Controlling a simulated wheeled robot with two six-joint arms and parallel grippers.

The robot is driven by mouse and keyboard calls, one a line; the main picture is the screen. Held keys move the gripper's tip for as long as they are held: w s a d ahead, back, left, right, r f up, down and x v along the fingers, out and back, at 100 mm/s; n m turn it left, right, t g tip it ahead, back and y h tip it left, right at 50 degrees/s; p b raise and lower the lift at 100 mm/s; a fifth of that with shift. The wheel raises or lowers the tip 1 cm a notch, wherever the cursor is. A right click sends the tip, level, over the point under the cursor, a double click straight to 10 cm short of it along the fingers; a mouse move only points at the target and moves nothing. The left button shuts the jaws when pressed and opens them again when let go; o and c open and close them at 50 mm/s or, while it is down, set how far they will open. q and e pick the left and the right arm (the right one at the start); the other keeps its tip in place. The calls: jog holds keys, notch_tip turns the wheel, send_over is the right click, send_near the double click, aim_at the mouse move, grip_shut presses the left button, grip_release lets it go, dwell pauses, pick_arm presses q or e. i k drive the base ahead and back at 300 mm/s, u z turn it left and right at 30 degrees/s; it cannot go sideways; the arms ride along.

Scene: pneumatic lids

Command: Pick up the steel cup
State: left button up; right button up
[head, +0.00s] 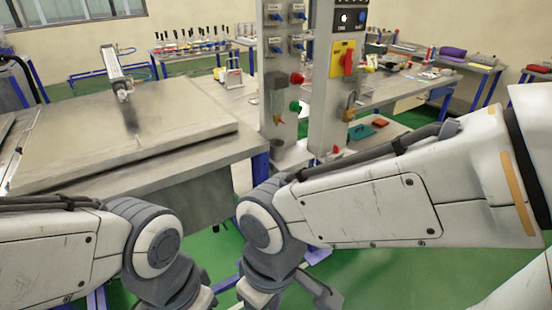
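I cannot make out a steel cup anywhere in the head view. My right arm comes in from the right, and part of my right gripper (295,292) shows at the bottom middle, above the green floor. Its lower part is cut off by the frame edge, so I cannot tell its opening or whether it holds anything. My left arm comes in from the lower left and its wrist runs out of the bottom edge. The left fingers are out of frame.
A large metal-topped table (70,135) stands at the left, with a pneumatic cylinder (114,70) above it. Two grey posts with switches, including a control panel (345,60), stand in the middle. A long workbench (390,92) with small items lies behind. Green floor (380,285) shows below.

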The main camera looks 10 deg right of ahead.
aim_at(277, 150)
jog(key=k, duration=1.15)
jog(key=z, duration=0.55)
jog(key=i, duration=0.6)
jog(key=z, duration=0.85)
jog(key=i, duration=0.7)
jog(key=u, duration=0.7)
jog(key=i, duration=0.75)
jog(key=u, duration=0.75)
